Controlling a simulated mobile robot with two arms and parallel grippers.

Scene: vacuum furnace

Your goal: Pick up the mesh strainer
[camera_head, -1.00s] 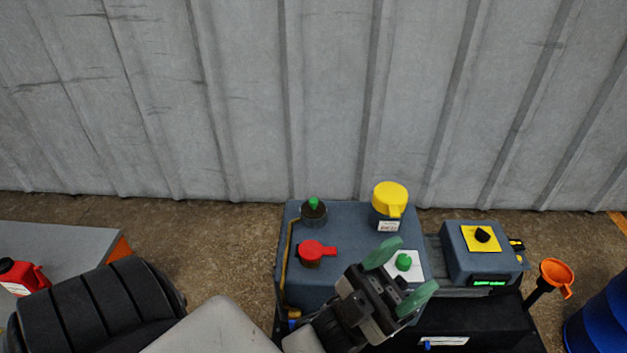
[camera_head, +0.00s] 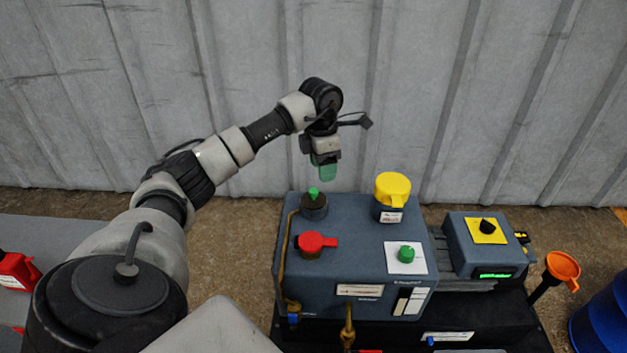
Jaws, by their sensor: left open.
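No mesh can be made out clearly. A small green tab (camera_head: 314,191) stands up from a dark round port (camera_head: 314,208) at the back left of the blue-grey pump housing (camera_head: 345,260). It may be the strainer's handle, but I cannot tell. My left gripper (camera_head: 325,172) points down with green fingertips, seen nearly edge-on. It is open and appears empty. In the picture it is just above and slightly right of the green tab, apart from it. My right gripper is not in view.
A yellow cap (camera_head: 393,188), red valve handle (camera_head: 316,241) and green knob (camera_head: 406,254) crowd the housing top. A control box (camera_head: 478,245) and orange funnel (camera_head: 562,267) are to the right. A red can (camera_head: 17,272) is at left. A corrugated wall (camera_head: 460,90) stands behind.

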